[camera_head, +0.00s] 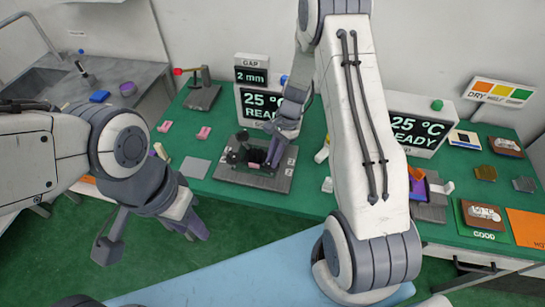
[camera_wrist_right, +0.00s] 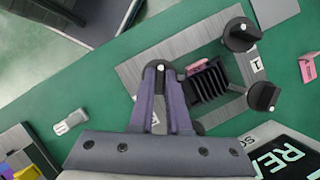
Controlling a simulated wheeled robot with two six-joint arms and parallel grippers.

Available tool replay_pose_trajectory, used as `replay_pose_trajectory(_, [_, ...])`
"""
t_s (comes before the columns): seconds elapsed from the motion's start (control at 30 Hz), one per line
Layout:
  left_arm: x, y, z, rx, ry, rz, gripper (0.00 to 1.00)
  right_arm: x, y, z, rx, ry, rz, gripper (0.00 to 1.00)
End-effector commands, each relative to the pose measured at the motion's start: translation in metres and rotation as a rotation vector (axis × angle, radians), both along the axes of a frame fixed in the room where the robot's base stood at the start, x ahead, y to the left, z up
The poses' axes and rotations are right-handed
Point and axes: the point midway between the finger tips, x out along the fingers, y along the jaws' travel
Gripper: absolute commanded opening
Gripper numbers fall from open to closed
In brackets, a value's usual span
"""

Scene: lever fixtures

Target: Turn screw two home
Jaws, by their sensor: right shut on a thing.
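The metal clamp plate (camera_head: 222,172) lies on the green table, with a black ribbed block (camera_wrist_right: 208,82) in its middle. Two black screw knobs, an upper one (camera_wrist_right: 240,34) and a lower one (camera_wrist_right: 263,96), stand by the label 1 (camera_wrist_right: 257,65) in the right wrist view. My right gripper (camera_head: 272,163) is down at the plate's other end, by the label 2 (camera_head: 289,171). It also shows in the right wrist view (camera_wrist_right: 160,72), shut on screw two's dark knob, mostly hidden between its fingers. My left gripper (camera_head: 192,226) hangs empty in front of the table; its finger gap is unclear.
Two display boxes reading 25 °C READY, a left one (camera_head: 243,98) and a right one (camera_head: 437,139), stand behind. A lever fixture (camera_head: 203,93) is at back left. Pink pieces (camera_head: 204,132) and a grey square (camera_head: 194,168) lie left of the plate. A tray with coloured pieces (camera_head: 430,210) is right.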

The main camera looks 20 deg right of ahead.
Motion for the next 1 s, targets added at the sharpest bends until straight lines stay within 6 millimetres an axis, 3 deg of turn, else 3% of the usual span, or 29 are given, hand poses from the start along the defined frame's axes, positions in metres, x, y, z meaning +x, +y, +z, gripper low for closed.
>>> replay_pose_trajectory(0.4, [0.0000, 0.0000, -0.0027, 0.000, 0.000, 0.000, 0.39, 0.0015, -0.0014, 0.0013, -0.002, -0.008, -0.205, 0.00])
replay_pose_trajectory(0.97, [0.0000, 0.0000, -0.0030, 0.000, 0.000, 0.000, 0.39, 0.0015, -0.0013, 0.0012, -0.002, -0.008, -0.239, 0.00])
replay_pose_trajectory(1.0, [0.0000, 0.0000, -0.0030, 0.000, 0.000, 0.000, 0.39, 0.0016, -0.0013, 0.0013, -0.002, -0.008, -0.239, 0.19])
